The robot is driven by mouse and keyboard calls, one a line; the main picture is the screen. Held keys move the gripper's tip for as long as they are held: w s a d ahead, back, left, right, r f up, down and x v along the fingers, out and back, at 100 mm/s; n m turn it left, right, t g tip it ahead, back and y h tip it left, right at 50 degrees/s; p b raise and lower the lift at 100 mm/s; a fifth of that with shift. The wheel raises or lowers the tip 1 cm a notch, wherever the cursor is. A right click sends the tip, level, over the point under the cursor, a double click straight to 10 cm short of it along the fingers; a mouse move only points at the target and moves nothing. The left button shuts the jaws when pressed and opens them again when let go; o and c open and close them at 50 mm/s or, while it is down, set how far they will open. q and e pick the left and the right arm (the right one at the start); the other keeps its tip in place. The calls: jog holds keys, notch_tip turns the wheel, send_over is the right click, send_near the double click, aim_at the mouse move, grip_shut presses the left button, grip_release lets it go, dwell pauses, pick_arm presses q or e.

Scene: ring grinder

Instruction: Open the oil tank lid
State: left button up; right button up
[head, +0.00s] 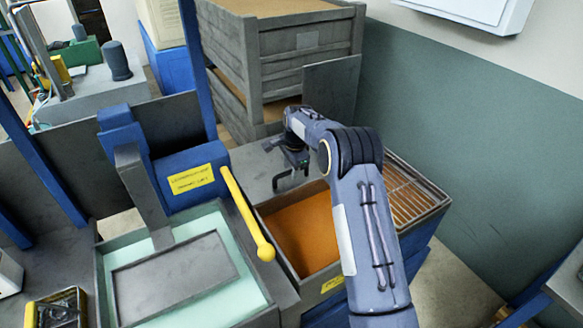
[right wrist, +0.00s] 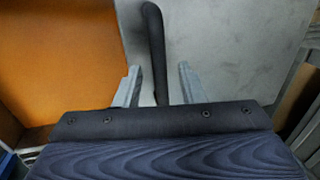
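The oil tank (head: 330,268) is a grey-rimmed box in the head view, with an orange surface showing inside. A flat grey panel (head: 250,165), seemingly the lid, lies behind the orange area. It also shows in the right wrist view (right wrist: 225,50). A dark bar handle (right wrist: 155,45) stands out against it. My right gripper (head: 292,170) is over the panel, partly hidden by its own arm. In the right wrist view its fingers (right wrist: 158,88) are apart, one on each side of the handle, with gaps visible. My left gripper is not in view.
A yellow lever (head: 247,215) rises left of the tank, beside a pale green basin (head: 240,295) with a grey plate. A metal grate (head: 412,190) lies right of the tank. Stacked grey crates (head: 305,45) stand behind, and a wall (head: 470,140) is at right.

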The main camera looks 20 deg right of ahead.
notch_tip(320, 180, up, 8)
jog(key=s+b, duration=0.1)
jog(key=shift+s+f+b, duration=0.2)
jog(key=shift+s+b, duration=0.05)
jog(key=shift+b, duration=0.1)
jog(key=shift+d, duration=0.1)
dwell(0.5)
